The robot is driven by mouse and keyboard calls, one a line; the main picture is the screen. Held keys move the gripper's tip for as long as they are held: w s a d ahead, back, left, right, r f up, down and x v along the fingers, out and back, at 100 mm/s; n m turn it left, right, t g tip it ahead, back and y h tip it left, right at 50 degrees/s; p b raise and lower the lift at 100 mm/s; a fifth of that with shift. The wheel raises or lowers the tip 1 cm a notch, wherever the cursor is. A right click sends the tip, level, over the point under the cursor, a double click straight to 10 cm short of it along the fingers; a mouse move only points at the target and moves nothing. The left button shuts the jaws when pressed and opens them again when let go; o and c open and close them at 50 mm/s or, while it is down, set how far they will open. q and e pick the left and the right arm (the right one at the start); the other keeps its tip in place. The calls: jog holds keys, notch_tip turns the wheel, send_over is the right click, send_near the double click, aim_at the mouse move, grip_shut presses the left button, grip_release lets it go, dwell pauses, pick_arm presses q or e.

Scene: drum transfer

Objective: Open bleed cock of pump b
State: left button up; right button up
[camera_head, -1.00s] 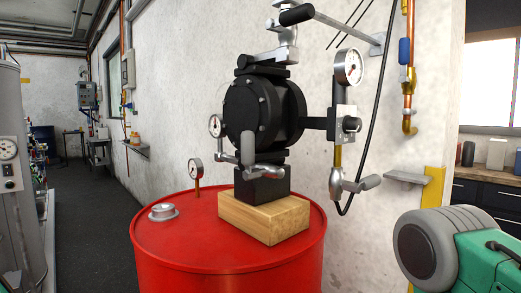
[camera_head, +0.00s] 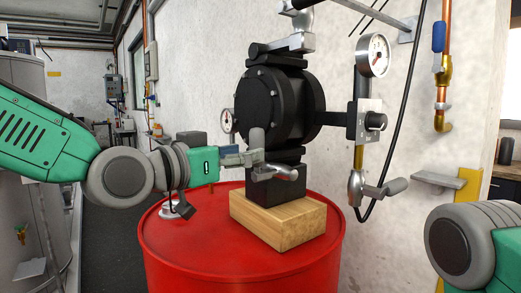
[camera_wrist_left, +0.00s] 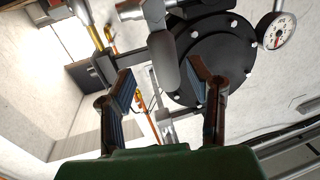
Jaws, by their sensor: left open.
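The black pump (camera_head: 275,105) stands on a wooden block (camera_head: 278,220) on a red drum (camera_head: 230,255). A small silver cock (camera_head: 277,172) with an upright grey handle (camera_head: 257,139) sits at the pump's lower front left. I cannot read any label naming it. My left gripper (camera_head: 243,156) is at this handle, coming from the left. In the left wrist view my open gripper (camera_wrist_left: 166,84) has its two fingers apart, with the grey handle (camera_wrist_left: 164,62) appearing between them. Contact cannot be told. My right gripper is out of view.
A silver valve with a grey lever (camera_head: 378,188) hangs right of the pump. Gauges sit at its upper right (camera_head: 373,55) and left (camera_head: 228,120). A black hose and copper pipe run along the right wall. My right arm shows at the lower right.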

aim_at(254, 166)
pick_arm(q)
jog(key=x, duration=0.3)
jog(key=shift+w+d, duration=0.2)
jog(key=shift+w, duration=0.2)
jog(key=shift+w+a, duration=0.2)
jog(key=shift+w, duration=0.15)
jog(key=shift+d, duration=0.5)
grip_shut()
